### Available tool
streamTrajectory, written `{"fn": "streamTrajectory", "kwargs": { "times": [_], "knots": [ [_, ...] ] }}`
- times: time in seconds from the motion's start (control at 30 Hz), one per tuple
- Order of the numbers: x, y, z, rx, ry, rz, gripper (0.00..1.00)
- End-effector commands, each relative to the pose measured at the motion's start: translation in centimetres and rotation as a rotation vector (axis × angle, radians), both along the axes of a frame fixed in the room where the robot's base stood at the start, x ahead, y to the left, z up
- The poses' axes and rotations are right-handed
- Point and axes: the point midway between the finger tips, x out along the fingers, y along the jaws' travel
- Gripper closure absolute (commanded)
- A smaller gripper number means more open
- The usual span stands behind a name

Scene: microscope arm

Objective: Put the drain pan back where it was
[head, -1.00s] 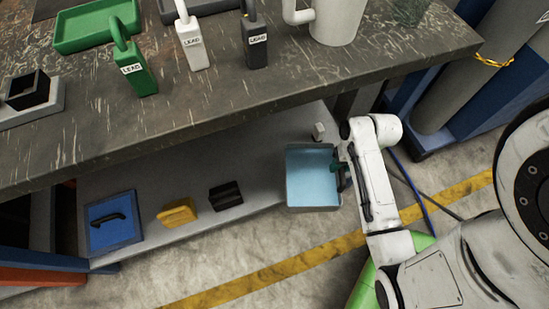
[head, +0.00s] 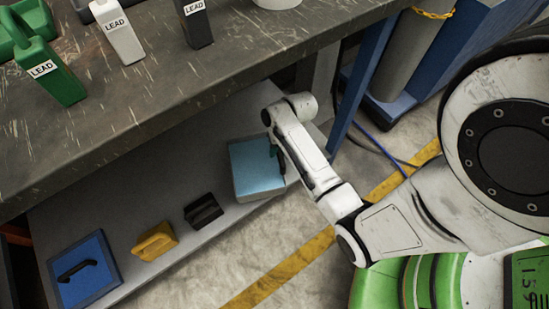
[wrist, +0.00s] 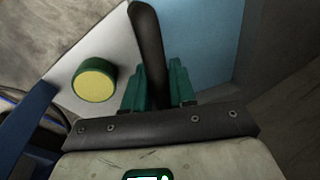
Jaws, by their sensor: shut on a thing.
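The drain pan (head: 255,172) is a light blue, open, square pan at the right end of the low grey shelf under the bench. My gripper (head: 275,150) is at its right side, with green fingers shut on the pan's dark handle. In the wrist view the handle (wrist: 148,45) stands between the green fingers (wrist: 157,85), with the pale blue pan floor (wrist: 200,35) behind. The pan looks roughly level; I cannot tell whether it touches the shelf.
The low shelf (head: 120,190) also bears a black block (head: 203,211), a yellow block (head: 155,241) and a blue plate with a handle (head: 84,270). The bench top (head: 190,75) overhangs it. A yellow disc (wrist: 95,82) shows in the wrist view.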

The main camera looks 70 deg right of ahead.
Motion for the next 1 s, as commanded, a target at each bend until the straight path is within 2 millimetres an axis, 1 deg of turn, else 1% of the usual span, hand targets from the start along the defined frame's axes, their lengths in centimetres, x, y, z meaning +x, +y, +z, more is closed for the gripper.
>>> {"fn": "streamTrajectory", "kwargs": {
  "times": [0.03, 0.17, 0.27, 0.3, 0.4, 0.5, 0.8, 0.83, 1.0],
  "knots": [
    [0.4, -0.1, -0.4, -0.002, -0.003, 0.0, 1.0],
    [0.7, -0.1, -0.8, -0.001, -0.002, -0.001, 1.0],
    [1.3, -0.1, -1.6, -0.001, -0.002, 0.0, 1.0],
    [1.6, -0.1, -2.0, -0.001, -0.002, 0.001, 1.0],
    [1.4, -0.1, -3.7, -0.001, -0.001, 0.0, 1.0],
    [1.4, -0.1, -4.6, -0.002, -0.001, 0.0, 1.0],
    [1.4, -0.1, -4.6, -0.002, -0.001, 0.0, 1.0],
    [1.3, 0.0, -4.6, -0.001, 0.001, 0.0, 0.72],
    [1.3, 0.0, -4.6, 0.0, 0.0, 0.0, 0.55]
  ]
}}
